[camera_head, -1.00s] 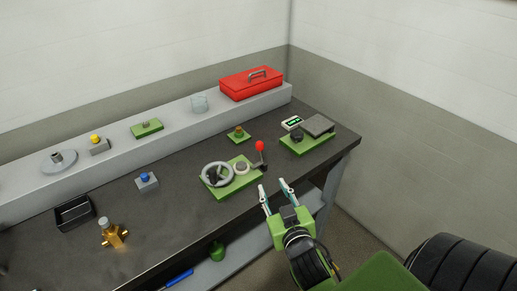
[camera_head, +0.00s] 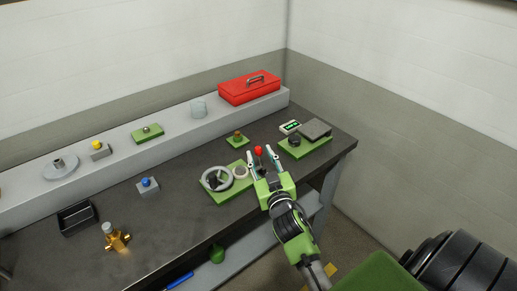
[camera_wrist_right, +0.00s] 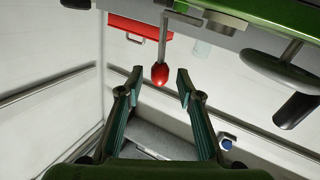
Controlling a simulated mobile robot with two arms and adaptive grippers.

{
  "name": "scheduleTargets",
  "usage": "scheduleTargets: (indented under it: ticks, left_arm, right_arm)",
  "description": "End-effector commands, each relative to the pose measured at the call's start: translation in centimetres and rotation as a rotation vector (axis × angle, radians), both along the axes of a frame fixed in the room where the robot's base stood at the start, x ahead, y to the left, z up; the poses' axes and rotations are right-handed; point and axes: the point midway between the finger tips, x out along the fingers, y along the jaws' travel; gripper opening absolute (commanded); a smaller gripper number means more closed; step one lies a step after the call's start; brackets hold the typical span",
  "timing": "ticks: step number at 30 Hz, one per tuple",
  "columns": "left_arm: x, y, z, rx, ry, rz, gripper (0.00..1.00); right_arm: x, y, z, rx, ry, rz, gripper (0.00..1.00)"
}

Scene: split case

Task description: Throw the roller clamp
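The roller clamp is on a green plate (camera_head: 222,194) on the dark workbench, with a grey ring-shaped wheel (camera_head: 217,179) and a pale roller (camera_head: 240,172) beside it. Its lever has a red knob (camera_head: 258,151). My right gripper (camera_head: 263,157) is open at the lever, and the knob shows between or just beyond its fingers. In the right wrist view the red knob (camera_wrist_right: 160,75) hangs on its thin rod between the two open fingertips (camera_wrist_right: 158,80), touching neither. The lever's base is hidden behind the gripper in the head view. My left gripper is not in view.
A green-based scale (camera_head: 305,147) stands right of the clamp, a small green block with a brown knob (camera_head: 238,140) behind it. A red toolbox (camera_head: 249,91) sits on the back ledge. A brass valve (camera_head: 116,239) and a black tray (camera_head: 77,219) are at left.

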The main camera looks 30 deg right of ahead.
Motion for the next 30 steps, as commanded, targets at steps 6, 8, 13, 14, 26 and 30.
scheduleTargets:
  ticks: [6, 8, 13, 14, 26, 30]
  left_arm:
    - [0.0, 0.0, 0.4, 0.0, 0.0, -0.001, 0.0]
    - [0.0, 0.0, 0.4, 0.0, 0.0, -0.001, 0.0]
    - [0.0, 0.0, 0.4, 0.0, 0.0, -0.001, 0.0]
    - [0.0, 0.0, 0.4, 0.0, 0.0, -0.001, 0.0]
    - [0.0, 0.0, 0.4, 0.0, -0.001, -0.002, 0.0]
    - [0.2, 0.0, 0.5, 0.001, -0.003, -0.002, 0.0]
  right_arm:
    - [2.2, -0.7, 0.0, -0.001, 0.0, 0.0, 0.33]
    - [2.4, -0.8, 0.0, 0.0, -0.001, 0.0, 0.33]
    - [2.5, -0.8, -0.1, 0.0, 0.0, 0.0, 0.33]
    - [2.5, -0.8, -0.1, 0.0, 0.0, 0.0, 0.33]
    - [2.5, -0.8, 0.0, 0.001, 0.0, 0.0, 0.0]
    - [3.1, -0.8, 0.0, 0.017, 0.002, 0.001, 0.0]
